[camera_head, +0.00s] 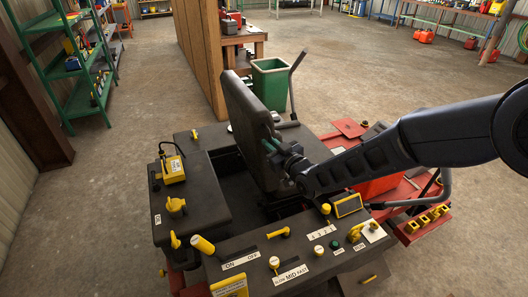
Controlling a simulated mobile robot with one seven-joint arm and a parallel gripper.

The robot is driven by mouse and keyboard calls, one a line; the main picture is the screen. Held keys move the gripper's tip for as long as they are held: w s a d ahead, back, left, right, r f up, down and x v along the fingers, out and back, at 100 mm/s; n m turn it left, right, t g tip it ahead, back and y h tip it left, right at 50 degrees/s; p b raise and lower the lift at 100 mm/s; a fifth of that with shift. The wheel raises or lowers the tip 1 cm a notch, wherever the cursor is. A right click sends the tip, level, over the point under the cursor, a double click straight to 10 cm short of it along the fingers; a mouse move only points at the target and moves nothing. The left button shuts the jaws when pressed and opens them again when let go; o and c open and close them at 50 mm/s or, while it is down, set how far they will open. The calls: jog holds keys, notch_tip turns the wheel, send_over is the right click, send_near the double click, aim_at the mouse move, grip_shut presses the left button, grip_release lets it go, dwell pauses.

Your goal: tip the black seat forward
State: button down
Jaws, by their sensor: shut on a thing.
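The black seat (246,125) stands raised and near upright in the middle of a machine, leaning slightly. My gripper (272,142) reaches in from the right and is shut on the seat at its right side. The arm and the seat hide part of the fingers and the exact contact.
The machine's dark control console (240,245) lies below, with yellow levers and knobs. A dark recess (236,178) is beside the seat's base. A curved grey bar (293,85) rises behind. A green bin (271,84) and wooden partition (202,60) stand beyond. Open concrete floor lies left.

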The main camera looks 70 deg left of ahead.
jog(key=w+r+m, duration=0.2)
jog(key=w+r, duration=0.4)
jog(key=w, duration=0.4)
jog(key=w+r+m+y, duration=0.1)
jog(key=w+r+m, duration=0.3)
jog(key=w, duration=0.7)
jog(key=w+r+m, duration=0.1)
jog(key=w+r, duration=0.6)
jog(key=w, duration=0.3)
jog(key=w+f+m, duration=0.1)
jog(key=w+m, duration=0.2)
jog(key=w, duration=0.9)
jog(key=w+f+m+t+y, duration=0.1)
jog(key=w+f+m, duration=0.1)
jog(key=w, duration=1)
jog(key=w+f+m+t, duration=0.1)
jog(key=w+m, duration=0.2)
jog(key=w, duration=0.9)
jog(key=shift+w+f+m, duration=0.15)
jog(key=shift+f+m, duration=0.25)
jog(key=c, duration=1.5)
grip_release()
jog(key=shift+c, duration=0.2)
